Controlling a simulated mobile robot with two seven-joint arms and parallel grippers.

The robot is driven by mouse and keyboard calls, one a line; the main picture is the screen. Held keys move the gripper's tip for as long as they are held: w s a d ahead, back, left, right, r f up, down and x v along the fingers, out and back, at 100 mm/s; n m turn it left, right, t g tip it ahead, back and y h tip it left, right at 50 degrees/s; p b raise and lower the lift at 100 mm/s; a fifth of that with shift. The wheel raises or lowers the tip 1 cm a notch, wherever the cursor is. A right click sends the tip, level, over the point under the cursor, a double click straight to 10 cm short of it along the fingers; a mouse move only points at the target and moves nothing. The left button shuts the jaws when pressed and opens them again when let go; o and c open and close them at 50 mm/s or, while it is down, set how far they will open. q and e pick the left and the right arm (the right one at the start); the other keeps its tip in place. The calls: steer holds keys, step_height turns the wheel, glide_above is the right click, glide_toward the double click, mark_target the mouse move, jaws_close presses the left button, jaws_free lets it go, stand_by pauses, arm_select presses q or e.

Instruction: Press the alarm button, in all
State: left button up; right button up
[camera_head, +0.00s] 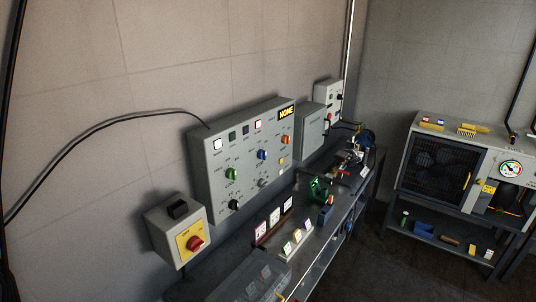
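A grey control panel (207,185) hangs on the wall left of centre. Its top row holds a white square (217,143), two dark squares and a red-edged pale square (257,124). Below are green (231,174), blue (262,155) and orange (285,140) knobs, then black (234,205) and grey (262,183) ones, and a yellow square (282,160). A display (286,112) at its top right reads "NONE". The small labels are too blurred to read, so I cannot tell which control is the alarm button. Neither of my grippers is in view.
A grey box (160,240) with a red knob (194,243) on yellow is left of the panel. A dark bench (318,240) below carries cards, small parts and a motor (366,137). A cabinet with a gauge (510,168) stands right. The floor between is dark.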

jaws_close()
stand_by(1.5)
